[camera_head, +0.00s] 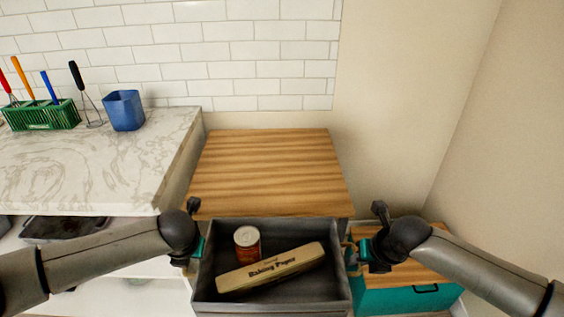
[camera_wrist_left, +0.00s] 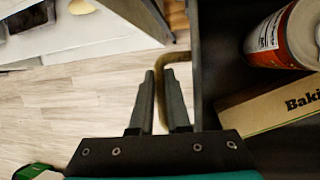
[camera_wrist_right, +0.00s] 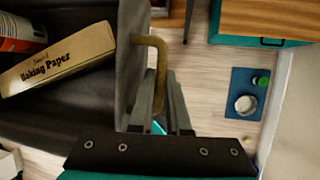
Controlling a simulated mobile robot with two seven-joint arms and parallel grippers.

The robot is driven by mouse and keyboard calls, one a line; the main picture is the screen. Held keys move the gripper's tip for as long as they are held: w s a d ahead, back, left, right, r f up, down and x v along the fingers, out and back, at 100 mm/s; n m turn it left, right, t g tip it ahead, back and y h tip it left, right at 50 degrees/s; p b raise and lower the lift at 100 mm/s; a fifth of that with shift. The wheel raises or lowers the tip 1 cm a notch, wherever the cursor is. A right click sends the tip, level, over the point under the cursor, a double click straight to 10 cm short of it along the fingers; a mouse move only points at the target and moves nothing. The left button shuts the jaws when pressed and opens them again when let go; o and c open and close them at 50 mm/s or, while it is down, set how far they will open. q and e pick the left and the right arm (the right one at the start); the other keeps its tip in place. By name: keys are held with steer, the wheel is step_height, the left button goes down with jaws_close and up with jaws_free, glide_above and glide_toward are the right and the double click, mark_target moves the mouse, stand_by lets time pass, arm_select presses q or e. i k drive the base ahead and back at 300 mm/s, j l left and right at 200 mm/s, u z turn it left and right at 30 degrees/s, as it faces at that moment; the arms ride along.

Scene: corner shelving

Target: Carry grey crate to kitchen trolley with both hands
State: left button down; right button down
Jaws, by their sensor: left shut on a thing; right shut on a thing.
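The grey crate (camera_head: 343,290) is held in front of me, its far wall near the front edge of the kitchen trolley's wooden top (camera_head: 268,165). Inside it are a can (camera_head: 247,243) and a baking paper box (camera_head: 270,268). My left gripper (camera_head: 197,246) is at the crate's left side, and in the left wrist view its fingers (camera_wrist_left: 163,100) are closed on a brass-coloured handle (camera_wrist_left: 160,70). My right gripper (camera_head: 356,252) is at the right side, its fingers (camera_wrist_right: 165,100) closed on the other handle (camera_wrist_right: 157,45). The trolley top is bare; its lower part is mostly hidden.
A marble counter (camera_head: 95,160) adjoins the trolley on the left, with a green rack (camera_head: 42,116) of utensils and a blue cup (camera_head: 124,110). A teal cabinet with a wooden top (camera_head: 405,296) stands at the right. A white tiled wall (camera_head: 230,60) is behind.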

mark_target(260, 167)
steer(key=i+l, duration=0.1)
steer(key=l, duration=0.2)
steer(key=i+l, duration=0.15)
steer(key=l, duration=0.2)
steer(key=i+j, duration=1)
steer(key=i, duration=0.2)
